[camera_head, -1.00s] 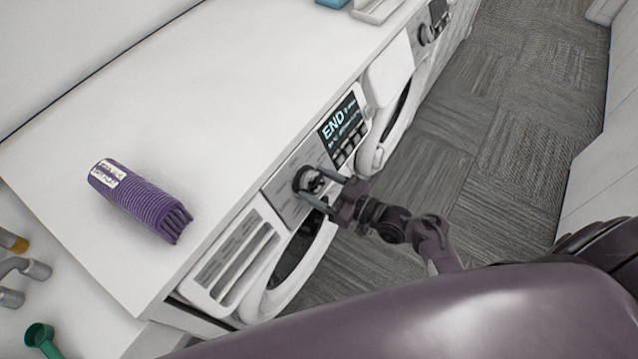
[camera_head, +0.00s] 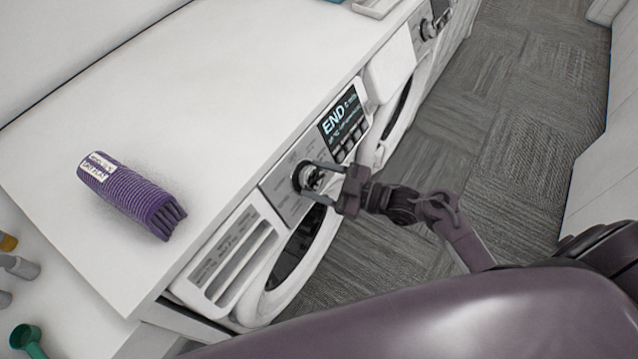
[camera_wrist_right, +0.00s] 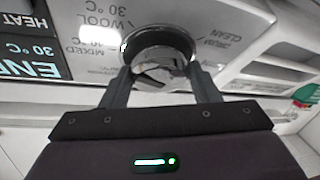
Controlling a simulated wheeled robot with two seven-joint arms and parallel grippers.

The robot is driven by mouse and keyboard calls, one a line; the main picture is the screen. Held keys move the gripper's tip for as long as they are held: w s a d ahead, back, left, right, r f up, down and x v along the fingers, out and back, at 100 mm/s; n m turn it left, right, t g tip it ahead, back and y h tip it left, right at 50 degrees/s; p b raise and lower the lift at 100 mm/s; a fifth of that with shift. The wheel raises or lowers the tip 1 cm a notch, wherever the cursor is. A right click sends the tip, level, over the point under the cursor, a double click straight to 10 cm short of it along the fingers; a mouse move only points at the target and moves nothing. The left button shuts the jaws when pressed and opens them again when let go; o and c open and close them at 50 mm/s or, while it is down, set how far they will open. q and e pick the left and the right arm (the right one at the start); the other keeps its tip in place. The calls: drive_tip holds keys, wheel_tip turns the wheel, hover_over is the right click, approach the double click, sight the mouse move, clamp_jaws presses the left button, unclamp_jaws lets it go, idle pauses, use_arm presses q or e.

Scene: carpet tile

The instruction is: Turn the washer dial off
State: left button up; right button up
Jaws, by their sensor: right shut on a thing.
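The washer (camera_head: 285,215) stands under the white counter, with a round door below its control panel. Its dial (camera_head: 308,176) is a round knob on the panel, left of a lit display (camera_head: 343,118) that reads END. My right gripper (camera_head: 312,180) reaches the panel from the right and is shut on the dial. In the right wrist view the dial (camera_wrist_right: 158,42) sits between the two fingers (camera_wrist_right: 160,82), with printed programme names around it. The fingers partly hide the dial's lower side. My left gripper is not in view.
A second machine (camera_head: 405,70) stands farther along. A green scoop (camera_head: 27,338) is at lower left. Carpeted floor (camera_head: 490,130) is clear on the right.

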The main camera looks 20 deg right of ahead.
drive_tip(key=n+g+b, duration=0.2)
drive_tip(key=n, duration=0.2)
drive_tip(key=n+g+b, duration=0.2)
drive_tip(key=n, duration=0.2)
drive_tip(key=shift+w+d+f, duration=0.1)
drive_tip(key=shift+w+d, duration=0.05)
drive_tip(key=n+g+b, duration=0.1)
drive_tip(key=n+b, duration=0.1)
drive_tip(key=n, duration=0.1)
drive_tip(key=n+g+h+b, duration=0.1)
drive_tip(key=n+b, duration=0.1)
drive_tip(key=shift+w+n+b, duration=0.1)
drive_tip(key=shift+n+b, duration=0.25)
drive_tip(key=shift+n, duration=0.05)
drive_tip(key=n+b, duration=0.1)
drive_tip(key=n+h+b, duration=0.1)
drive_tip(key=n+b, duration=0.1)
drive_tip(key=n+g+h+b, duration=0.1)
drive_tip(key=shift+r+n, duration=0.35)
drive_tip(key=shift+n, duration=0.05)
drive_tip(key=n+b, duration=0.1)
drive_tip(key=n+h+b, duration=0.1)
drive_tip(key=shift+a+r+n+h, duration=0.15)
drive_tip(key=shift+a+n+h, duration=0.05)
drive_tip(key=shift+n+h, duration=0.5)
drive_tip(key=shift+n, duration=0.3)
drive_tip(key=shift+b, duration=0.3)
drive_tip(key=o, duration=1)
drive_tip(key=shift+r, duration=0.1)
drive_tip(key=shift+r, duration=0.1)
